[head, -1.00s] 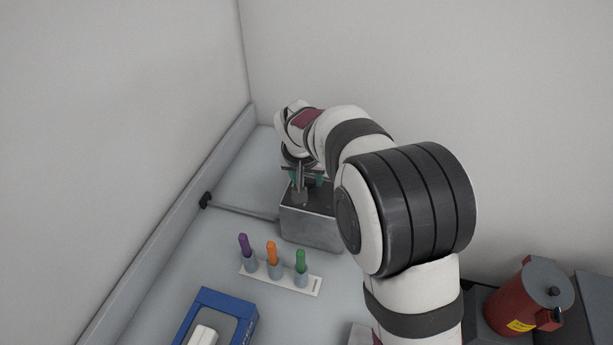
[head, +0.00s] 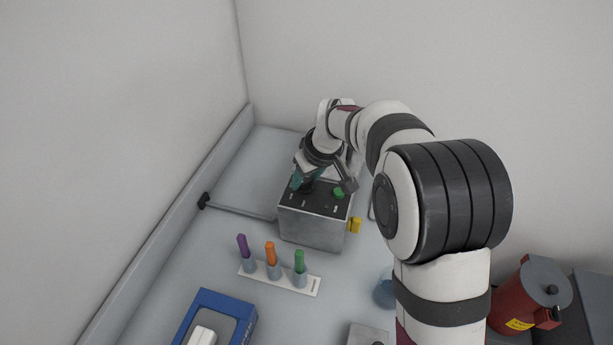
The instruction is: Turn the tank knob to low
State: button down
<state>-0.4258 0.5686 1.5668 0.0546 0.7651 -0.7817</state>
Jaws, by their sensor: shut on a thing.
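A grey metal box (head: 312,228) stands on the bench at the back, with knobs and small white marks on its top face. My gripper (head: 304,185) is tilted over the left part of that top. Its teal fingers are down at the panel and shut on a knob there, seemingly the tank knob. The gripper mostly hides this knob, so its pointer and setting cannot be read. A green knob (head: 339,193) sits to the right on the same top, apart from the fingers. The labels are too small to read.
A white rack (head: 307,286) with purple, orange and green handled tools stands in front of the box. A yellow part (head: 354,225) is at the box's right side. A blue tray (head: 213,296) lies front left, a red pot (head: 530,297) right. Bench left of the box is mostly free.

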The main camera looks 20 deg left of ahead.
dwell(0.4)
jog(key=shift+c, duration=1.6)
grip_release()
jog(key=shift+r, duration=0.15)
jog(key=v, duration=1.5)
jog(key=shift+d+r, duration=0.2)
jog(key=shift+r, duration=0.05)
